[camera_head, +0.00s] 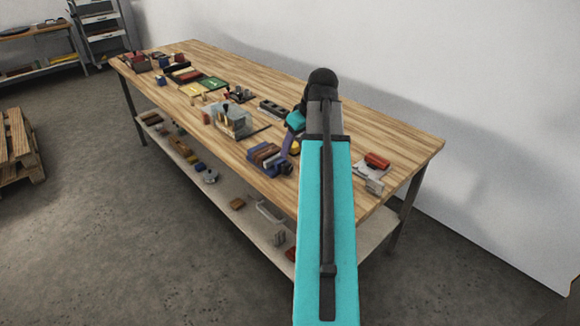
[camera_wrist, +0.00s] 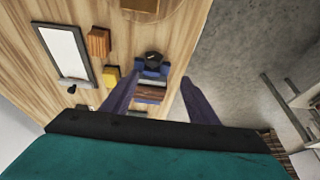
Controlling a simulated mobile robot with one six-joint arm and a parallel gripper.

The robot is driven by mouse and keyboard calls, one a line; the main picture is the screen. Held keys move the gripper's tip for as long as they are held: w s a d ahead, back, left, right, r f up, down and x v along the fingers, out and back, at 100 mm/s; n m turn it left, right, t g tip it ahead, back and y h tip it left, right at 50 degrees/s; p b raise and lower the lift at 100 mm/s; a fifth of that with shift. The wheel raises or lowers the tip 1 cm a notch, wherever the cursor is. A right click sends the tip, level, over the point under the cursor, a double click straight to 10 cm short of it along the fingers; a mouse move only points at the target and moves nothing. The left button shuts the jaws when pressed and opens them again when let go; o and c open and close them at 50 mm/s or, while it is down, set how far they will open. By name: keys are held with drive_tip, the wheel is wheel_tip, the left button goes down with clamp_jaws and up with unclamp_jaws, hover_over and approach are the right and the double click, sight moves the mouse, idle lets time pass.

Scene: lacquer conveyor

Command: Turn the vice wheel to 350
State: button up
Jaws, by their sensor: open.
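A small blue vice (camera_head: 281,165) with brown parts sits at the front edge of the wooden bench (camera_head: 398,150). In the wrist view the vice (camera_wrist: 150,71) lies between and beyond my fingers. A dark round part, which looks like its wheel (camera_wrist: 152,57), is at its far end; any number on it is too small to read. My gripper (camera_wrist: 158,78) is open, with one purple finger on each side of the vice and nothing held. Contact cannot be told. In the head view my arm hides much of the gripper.
A yellow block (camera_wrist: 112,76), an orange-brown block (camera_wrist: 98,42) and a dark-framed white panel (camera_wrist: 62,52) lie left of the vice in the wrist view. A red item (camera_head: 377,160) lies at the bench's right end. A lower shelf (camera_head: 222,194) holds several items.

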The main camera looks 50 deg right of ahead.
sight(289, 165)
drive_tip(key=shift+s+d+r, duration=0.55)
drive_tip(key=shift+d+r, duration=0.05)
drive_tip(key=shift+r, duration=0.05)
drive_tip(key=shift+w+f, duration=0.1)
drive_tip(key=shift+f, duration=0.05)
drive_tip(key=shift+d+p+x, duration=0.2)
drive_tip(key=shift+p+x, duration=0.85)
drive_tip(key=shift+x, duration=5.7)
